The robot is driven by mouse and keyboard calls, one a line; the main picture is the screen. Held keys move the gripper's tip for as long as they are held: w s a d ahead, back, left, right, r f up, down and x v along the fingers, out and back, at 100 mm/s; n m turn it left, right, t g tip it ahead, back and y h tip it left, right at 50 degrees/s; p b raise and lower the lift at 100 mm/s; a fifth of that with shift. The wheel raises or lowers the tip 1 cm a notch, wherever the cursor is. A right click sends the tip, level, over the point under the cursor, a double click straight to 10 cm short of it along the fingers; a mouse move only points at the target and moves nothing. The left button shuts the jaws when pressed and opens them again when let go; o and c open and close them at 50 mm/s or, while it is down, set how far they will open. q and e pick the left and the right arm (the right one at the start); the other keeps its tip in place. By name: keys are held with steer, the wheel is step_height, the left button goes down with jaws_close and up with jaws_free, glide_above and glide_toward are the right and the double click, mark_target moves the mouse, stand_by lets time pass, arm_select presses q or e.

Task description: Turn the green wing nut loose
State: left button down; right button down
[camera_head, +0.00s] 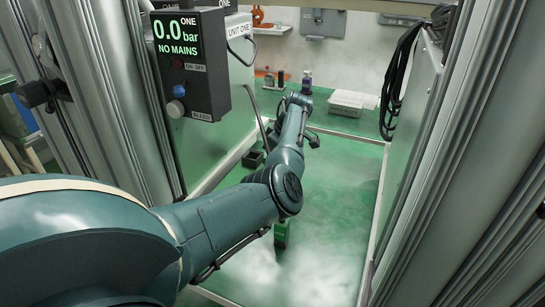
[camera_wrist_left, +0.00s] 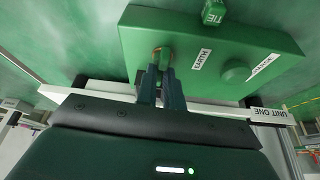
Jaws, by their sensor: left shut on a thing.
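In the left wrist view my left gripper (camera_head: 312,141) reaches a green housing (camera_wrist_left: 190,30); its narrow fingers (camera_wrist_left: 161,62) are shut at the housing's near face. A small thing with a brass-coloured part (camera_wrist_left: 157,50) shows at the fingertips. It sits where the green wing nut would be, but the fingers hide most of it, and its colour and wings are hard to make out. A round green knob (camera_wrist_left: 236,72) stands on the same housing to the right, apart from the fingers. My right gripper is in neither view.
A green block marked TIE (camera_wrist_left: 213,12) is beyond the housing. A UNIT ONE label (camera_wrist_left: 270,116) is at the right. In the head view, a control box (camera_head: 190,65) reads 0.0 bar, NO MAINS. Metal posts (camera_head: 465,150) flank the green bench; a white container (camera_head: 348,103) stands behind.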

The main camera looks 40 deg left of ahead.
arm_select(q)
steer(key=c, duration=1.5)
jaws_free()
steer(key=v, duration=1.3)
steer(key=shift+a+r, duration=0.1)
steer(key=shift+r, duration=0.05)
